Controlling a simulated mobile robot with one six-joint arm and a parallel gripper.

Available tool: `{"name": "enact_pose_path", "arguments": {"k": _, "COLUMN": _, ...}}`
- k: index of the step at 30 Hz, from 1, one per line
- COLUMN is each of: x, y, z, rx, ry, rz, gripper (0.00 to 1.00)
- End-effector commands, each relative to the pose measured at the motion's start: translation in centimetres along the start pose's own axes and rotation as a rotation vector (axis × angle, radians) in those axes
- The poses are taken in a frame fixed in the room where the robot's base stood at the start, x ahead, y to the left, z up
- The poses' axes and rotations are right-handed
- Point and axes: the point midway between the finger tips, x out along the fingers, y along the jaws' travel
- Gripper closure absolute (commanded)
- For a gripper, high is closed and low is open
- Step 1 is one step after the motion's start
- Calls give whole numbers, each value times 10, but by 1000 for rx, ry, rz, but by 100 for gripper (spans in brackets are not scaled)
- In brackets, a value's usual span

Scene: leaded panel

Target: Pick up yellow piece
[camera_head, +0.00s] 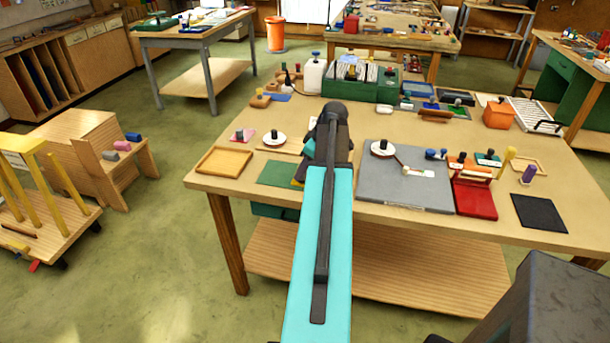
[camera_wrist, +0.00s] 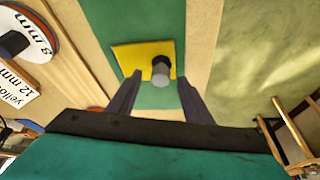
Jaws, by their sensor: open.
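The yellow piece (camera_wrist: 130,58) is a flat plate with a dark and grey round knob (camera_wrist: 161,70) standing on it. It lies on a green mat (camera_wrist: 115,20), which also shows in the head view (camera_head: 276,173). My gripper (camera_wrist: 160,76) is open above the piece, its two dark fingers on either side of the knob. I cannot tell whether the fingers touch the knob or plate. In the head view my arm hides most of the yellow piece and the fingers.
A white disc marked "8 mm" (camera_wrist: 40,30) and a label reading "yellow 12 mm" (camera_wrist: 18,88) lie at the left of the wrist view. An empty wooden tray (camera_head: 224,161) is left of the mat. A grey board (camera_head: 400,190) and red box (camera_head: 474,198) are to the right.

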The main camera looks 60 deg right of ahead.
Motion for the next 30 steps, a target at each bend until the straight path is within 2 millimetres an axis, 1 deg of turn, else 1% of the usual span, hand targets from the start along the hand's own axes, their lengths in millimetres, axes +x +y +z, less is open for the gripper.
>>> {"name": "enact_pose_path", "arguments": {"k": 18, "x": 2, "y": 0, "z": -1, "rx": -1, "ry": 0, "rz": 0, "gripper": 54}}
{"name": "enact_pose_path", "arguments": {"k": 20, "x": 2, "y": -1, "z": -1, "rx": -1, "ry": 0, "rz": 0, "gripper": 62}}
{"name": "enact_pose_path", "arguments": {"k": 24, "x": 2, "y": -1, "z": -1, "rx": -1, "ry": 0, "rz": 0, "gripper": 86}}
{"name": "enact_pose_path", "arguments": {"k": 26, "x": 2, "y": -1, "z": -1, "rx": -1, "ry": 0, "rz": 0, "gripper": 96}}
{"name": "enact_pose_path", "arguments": {"k": 30, "x": 2, "y": 0, "z": -1, "rx": -2, "ry": 1, "rz": 0, "gripper": 96}}
